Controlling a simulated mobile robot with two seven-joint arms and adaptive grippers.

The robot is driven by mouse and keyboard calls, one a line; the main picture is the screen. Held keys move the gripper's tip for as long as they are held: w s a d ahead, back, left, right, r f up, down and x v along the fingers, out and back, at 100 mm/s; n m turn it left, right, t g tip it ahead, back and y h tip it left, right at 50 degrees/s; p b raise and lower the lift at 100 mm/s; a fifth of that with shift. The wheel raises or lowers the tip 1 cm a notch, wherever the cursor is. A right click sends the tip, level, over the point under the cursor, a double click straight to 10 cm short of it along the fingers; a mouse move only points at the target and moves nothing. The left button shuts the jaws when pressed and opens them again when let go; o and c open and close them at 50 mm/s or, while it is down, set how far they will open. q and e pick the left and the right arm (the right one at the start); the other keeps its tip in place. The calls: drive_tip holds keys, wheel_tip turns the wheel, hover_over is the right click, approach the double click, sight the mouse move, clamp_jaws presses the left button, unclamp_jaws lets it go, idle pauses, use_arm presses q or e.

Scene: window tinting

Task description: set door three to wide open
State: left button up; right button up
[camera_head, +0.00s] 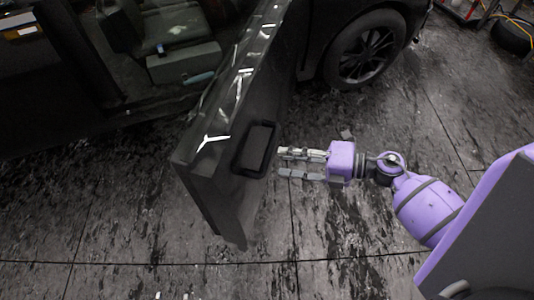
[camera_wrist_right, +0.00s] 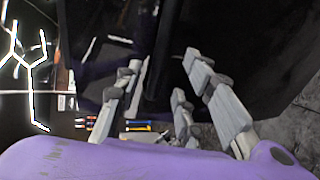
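The black car door (camera_head: 222,160) stands swung out from the dark car body, with a wide gap beside the seat. A black rectangular loop handle (camera_head: 269,150) is on its right-hand face. My right gripper (camera_head: 281,163) is just right of this handle, its fingers apart and pointing left at it. In the right wrist view, the fingers of my right gripper (camera_wrist_right: 164,64) are spread, with a dark upright bar (camera_wrist_right: 158,60) between them, apparently the handle. I cannot tell whether they touch it. My left gripper is out of view.
The car's front wheel (camera_head: 364,50) is behind and right of the door. The seat (camera_head: 182,62) shows through the opening. The grey marked floor (camera_head: 330,240) is clear in front of the door. A tyre and cables (camera_head: 512,35) lie at the top right.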

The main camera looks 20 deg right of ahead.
sight(269, 156)
drive_tip(key=x, duration=0.5)
drive_tip(key=shift+w+r+p, duration=0.15)
drive_tip(key=shift+w+p, duration=0.05)
drive_tip(key=shift+p, duration=0.2)
drive_tip(key=shift+w+a+f, duration=0.2)
drive_tip(key=shift+a, duration=0.25)
drive_tip(key=shift+c, duration=0.4)
clamp_jaws()
